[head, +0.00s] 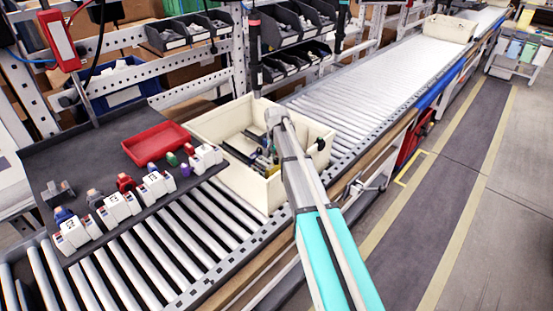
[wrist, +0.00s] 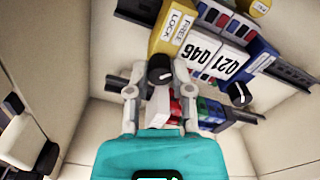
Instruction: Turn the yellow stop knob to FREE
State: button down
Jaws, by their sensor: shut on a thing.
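The yellow stop block (wrist: 177,32) is at the top of the wrist view, with white LOCK and FREE labels on its face. Its black knob (wrist: 160,70) sits at the block's lower end. My gripper (wrist: 158,76) has a pale finger on each side of this knob and is shut on it. Which label the knob points to is not clear. In the head view the block is in the cream bin (head: 237,182), too small to read, and my arm hides part of the bin's inside.
The bin walls enclose the gripper. A dark tray (head: 75,150) with white modules and a red tray (head: 156,144) stands left.

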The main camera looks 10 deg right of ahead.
jog(key=shift+d+m, duration=0.1)
jog(key=shift+m, duration=0.2)
jog(key=shift+c, duration=2.4)
grip_release()
jog(key=shift+n, duration=0.5)
